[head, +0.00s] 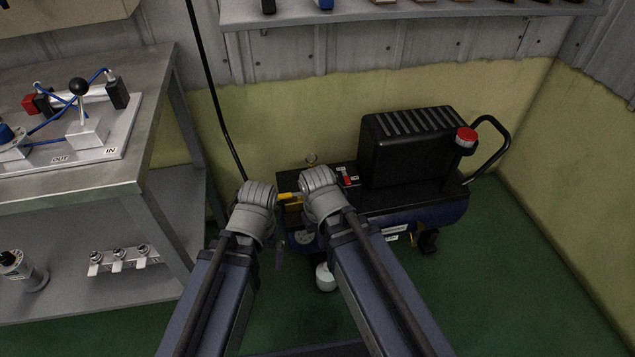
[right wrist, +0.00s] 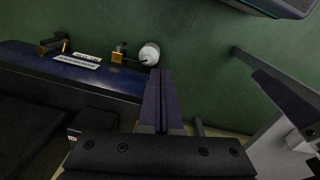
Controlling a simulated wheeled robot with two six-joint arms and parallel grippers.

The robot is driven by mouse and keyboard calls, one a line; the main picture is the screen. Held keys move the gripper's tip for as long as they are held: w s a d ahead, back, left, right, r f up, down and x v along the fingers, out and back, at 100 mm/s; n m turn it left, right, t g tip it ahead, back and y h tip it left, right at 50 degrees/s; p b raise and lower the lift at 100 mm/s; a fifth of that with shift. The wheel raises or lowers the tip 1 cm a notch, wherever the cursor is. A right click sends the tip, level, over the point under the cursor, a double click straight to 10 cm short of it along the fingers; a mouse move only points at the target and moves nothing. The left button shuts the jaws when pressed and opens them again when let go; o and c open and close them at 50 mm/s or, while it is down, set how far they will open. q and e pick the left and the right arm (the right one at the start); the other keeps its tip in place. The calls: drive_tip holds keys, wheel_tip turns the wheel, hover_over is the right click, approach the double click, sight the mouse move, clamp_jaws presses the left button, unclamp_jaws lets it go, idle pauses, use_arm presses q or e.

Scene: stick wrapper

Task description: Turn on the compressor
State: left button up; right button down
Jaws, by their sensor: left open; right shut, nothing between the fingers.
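The compressor (head: 410,150) stands on the floor, a black ribbed housing on a blue tank, with a red-capped part (head: 466,135) at its right. A small red switch (head: 347,180) with white labels sits on top, left of the housing; its state is unclear. My right gripper (right wrist: 163,100) is shut and empty, pointing down past the blue tank (right wrist: 110,75) in the right wrist view. In the head view my right wrist (head: 320,190) hides it, just left of the switch. My left gripper (head: 279,255) is mostly hidden below its wrist, left of the compressor; its fingers are unclear.
A yellow fitting (head: 288,196) shows between my wrists, and a black hose (head: 212,90) hangs at the left. A metal workbench (head: 165,110) stands at the left, a shelf (head: 400,12) above. Green floor (head: 520,280) is clear at the right.

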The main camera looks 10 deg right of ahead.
sight(347, 181)
use_arm(q)
drive_tip(key=r, duration=0.1)
drive_tip(key=a+p, duration=0.1)
drive_tip(key=r+p, duration=0.1)
drive_tip(key=shift+s+a+r, duration=0.2)
drive_tip(key=shift+s+r, duration=0.1)
drive_tip(key=shift+r, duration=0.05)
use_arm(e)
drive_tip(key=w+r+m+t+h, duration=0.1)
drive_tip(key=w+r+t+h, duration=0.1)
drive_tip(key=w, duration=0.6)
drive_tip(key=w+r+m+t+h, duration=0.2)
drive_tip(key=w+r, duration=0.3)
drive_tip(key=w, duration=0.3)
drive_tip(key=shift+a+t+h, duration=0.25)
drive_tip(key=shift+t+h, duration=0.05)
drive_tip(key=shift+t, duration=0.2)
use_arm(q)
drive_tip(key=shift+f, duration=0.1)
use_arm(e)
drive_tip(key=shift+f, duration=0.1)
